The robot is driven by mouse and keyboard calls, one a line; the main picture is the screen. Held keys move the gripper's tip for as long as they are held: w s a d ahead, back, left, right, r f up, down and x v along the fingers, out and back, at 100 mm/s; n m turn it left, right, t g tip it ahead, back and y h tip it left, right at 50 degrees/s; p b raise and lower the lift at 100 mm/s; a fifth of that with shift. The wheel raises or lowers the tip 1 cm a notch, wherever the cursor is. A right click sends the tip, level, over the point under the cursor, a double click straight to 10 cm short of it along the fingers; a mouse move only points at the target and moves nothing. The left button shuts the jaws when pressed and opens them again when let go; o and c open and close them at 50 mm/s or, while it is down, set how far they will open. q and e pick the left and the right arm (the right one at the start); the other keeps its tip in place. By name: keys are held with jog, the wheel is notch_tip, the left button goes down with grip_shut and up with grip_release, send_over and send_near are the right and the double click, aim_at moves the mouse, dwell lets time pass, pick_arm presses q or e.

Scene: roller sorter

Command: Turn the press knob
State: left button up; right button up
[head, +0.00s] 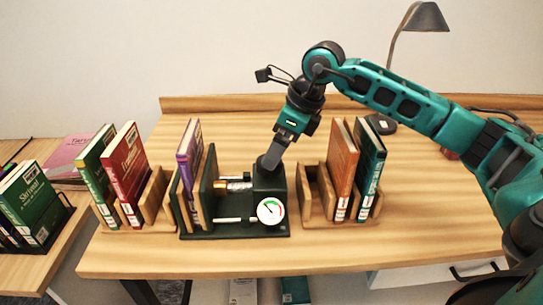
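The press (235,231) stands on the table with a dark green base and upright plates. A purple book (189,158) stands upright at its left plates. A round white gauge (270,211) is on the front of its dark block (268,184). A brass-coloured and grey screw (234,185) runs between the plate and the block. I cannot make out the press knob clearly; my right gripper covers the top of the block. My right gripper (270,162) points down at the block top, touching or very close. Its finger opening is not discernible. My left gripper is out of view.
Wooden racks stand on both sides of the press: the left rack (155,199) holds green and red books, the right rack (318,197) orange and dark green ones. A lamp (425,17) stands at the back right. The table's right side (440,215) is mostly clear.

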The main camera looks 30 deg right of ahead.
jog(key=x, duration=0.2)
jog(key=shift+w+a+f, duration=0.1)
jog(key=shift+f, duration=0.15)
jog(key=shift+w+a+f, duration=0.1)
jog(key=shift+f, duration=0.3)
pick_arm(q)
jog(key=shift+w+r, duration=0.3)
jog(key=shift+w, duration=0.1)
pick_arm(e)
jog(key=shift+w+f, duration=0.1)
jog(key=shift+f, duration=0.1)
jog(key=shift+c, duration=0.3)
jog(key=c, duration=1)
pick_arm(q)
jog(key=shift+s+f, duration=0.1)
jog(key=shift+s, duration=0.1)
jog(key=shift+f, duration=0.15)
